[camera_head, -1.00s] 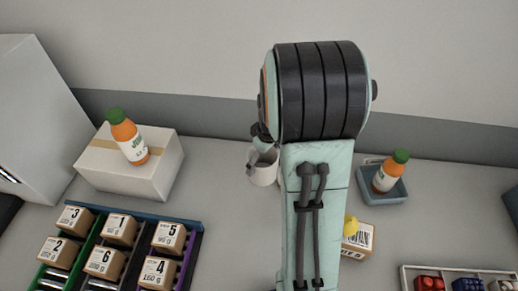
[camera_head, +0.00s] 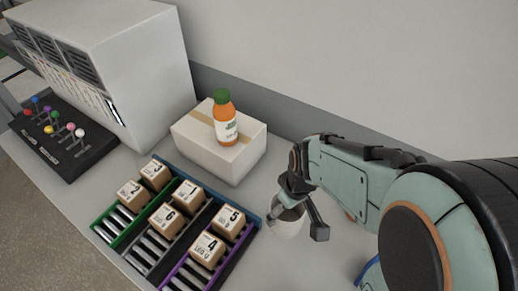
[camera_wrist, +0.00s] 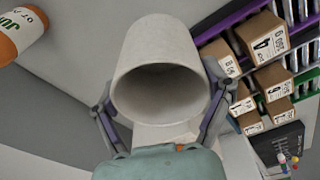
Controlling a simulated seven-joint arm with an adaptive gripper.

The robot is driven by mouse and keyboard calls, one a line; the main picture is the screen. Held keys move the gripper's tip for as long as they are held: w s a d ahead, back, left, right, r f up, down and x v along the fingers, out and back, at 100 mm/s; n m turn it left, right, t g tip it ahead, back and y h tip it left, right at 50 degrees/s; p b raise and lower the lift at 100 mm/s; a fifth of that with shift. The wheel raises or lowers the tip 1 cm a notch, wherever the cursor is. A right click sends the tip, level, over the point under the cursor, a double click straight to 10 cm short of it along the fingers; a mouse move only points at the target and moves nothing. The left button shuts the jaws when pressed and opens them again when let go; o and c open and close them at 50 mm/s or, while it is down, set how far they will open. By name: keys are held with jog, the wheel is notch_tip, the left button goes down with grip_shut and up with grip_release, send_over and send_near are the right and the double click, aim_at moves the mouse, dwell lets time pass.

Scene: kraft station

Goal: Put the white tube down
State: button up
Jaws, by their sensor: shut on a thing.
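The white tube (camera_head: 287,226) is a short, hollow, open-ended cylinder, right of the rack with the numbered boxes in the head view. It also shows large in the wrist view (camera_wrist: 158,55), its dark open end facing the camera. My gripper (camera_head: 302,212) is shut on it, with one finger on each side of its wall in the wrist view (camera_wrist: 160,108). The fingers hide part of the tube in the head view. I cannot tell whether its lower end touches the table.
A white carton (camera_head: 205,150) with an orange bottle (camera_head: 223,122) on top stands behind and left of the tube. The rack (camera_head: 155,262) holds several numbered boxes. A large white cabinet (camera_head: 150,60) and a black lever panel (camera_head: 60,140) are further left. Grey table around the tube looks clear.

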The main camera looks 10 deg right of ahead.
jog(key=w+f, duration=0.3)
jog(key=w, duration=0.1)
jog(key=w+f, duration=0.3)
jog(key=w, duration=0.2)
jog(key=w+f, duration=0.3)
jog(key=w, duration=0.2)
jog(key=shift+d+f, duration=0.15)
jog(key=shift+f, duration=1.8)
jog(key=shift+f, duration=0.1)
jog(key=o, duration=0.8)
jog(key=shift+o, duration=0.2)
